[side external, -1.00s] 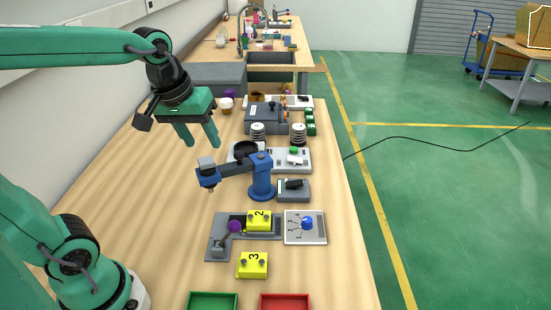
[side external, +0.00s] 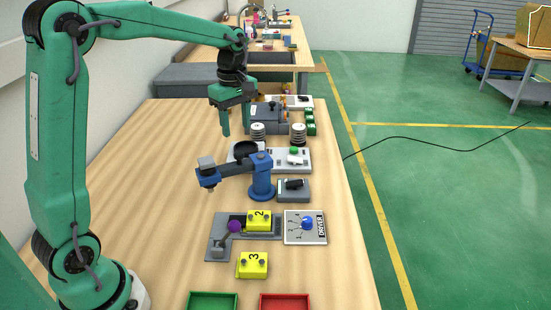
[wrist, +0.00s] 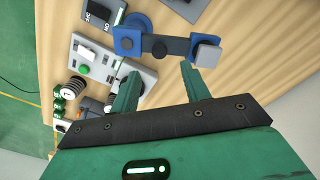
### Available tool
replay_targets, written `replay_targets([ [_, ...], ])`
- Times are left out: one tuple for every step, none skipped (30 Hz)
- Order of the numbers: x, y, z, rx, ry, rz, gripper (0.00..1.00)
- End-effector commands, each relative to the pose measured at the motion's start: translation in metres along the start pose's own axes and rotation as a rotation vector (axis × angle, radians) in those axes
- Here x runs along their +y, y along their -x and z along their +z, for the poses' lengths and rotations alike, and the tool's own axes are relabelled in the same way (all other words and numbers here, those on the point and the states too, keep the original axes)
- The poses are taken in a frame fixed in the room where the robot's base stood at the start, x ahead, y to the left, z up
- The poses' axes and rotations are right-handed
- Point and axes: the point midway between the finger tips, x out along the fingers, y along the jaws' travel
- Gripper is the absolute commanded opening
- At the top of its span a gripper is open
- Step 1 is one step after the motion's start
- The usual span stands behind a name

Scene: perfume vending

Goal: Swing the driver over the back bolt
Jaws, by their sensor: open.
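The blue swing-arm driver stands mid-table, with its round post (side external: 262,180) at right and its arm reaching left to a grey-topped head (side external: 207,172). It also shows in the wrist view, with the head (wrist: 206,52) at right. A yellow block marked 2 (side external: 259,216) sits in a grey fixture (side external: 216,232), with small dark bolt heads on it; which is the back one I cannot tell. A panel labelled DRIVER (side external: 292,238) with a blue knob (side external: 306,222) lies to its right. My gripper (side external: 239,128) is open and empty, above and behind the driver; its fingertips also show in the wrist view (wrist: 158,74).
A yellow block marked 3 (side external: 253,265) stands in front of the fixture. Green (side external: 212,296) and red (side external: 284,296) trays are at the near edge. A white panel with a green button (side external: 303,163) and ribbed posts (side external: 298,134) stand behind the driver. The table's left is clear.

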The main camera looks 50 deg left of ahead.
Motion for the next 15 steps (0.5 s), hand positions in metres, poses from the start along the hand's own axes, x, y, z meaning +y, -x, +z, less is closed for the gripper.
replay_targets([
  [0.001, -0.002, -0.001, -0.001, 0.012, -0.005, 0.47],
  [0.002, -0.002, -0.001, -0.001, 0.016, -0.006, 0.47],
  [0.002, -0.002, -0.002, -0.001, 0.02, -0.006, 0.47],
  [0.002, -0.002, -0.002, -0.001, 0.021, -0.007, 0.47],
  [0.002, -0.002, -0.002, -0.001, 0.021, -0.006, 0.47],
  [0.002, -0.002, -0.002, -0.001, 0.021, -0.006, 0.47],
  [0.002, -0.002, -0.002, -0.001, 0.02, -0.006, 0.47],
  [0.002, -0.003, -0.002, -0.001, 0.02, -0.006, 0.47],
  [0.002, -0.004, -0.002, -0.001, 0.02, -0.006, 0.47],
  [0.002, -0.004, -0.002, -0.001, 0.019, -0.006, 0.47],
  [0.002, -0.006, -0.002, -0.001, 0.019, -0.006, 0.47],
  [0.002, -0.008, -0.001, -0.001, 0.019, -0.007, 0.47],
  [0.002, -0.01, -0.001, -0.002, 0.019, -0.007, 0.47],
  [0.002, -0.012, -0.001, -0.002, 0.018, -0.008, 0.47],
  [0.002, -0.015, -0.001, -0.002, 0.018, -0.008, 0.47],
])
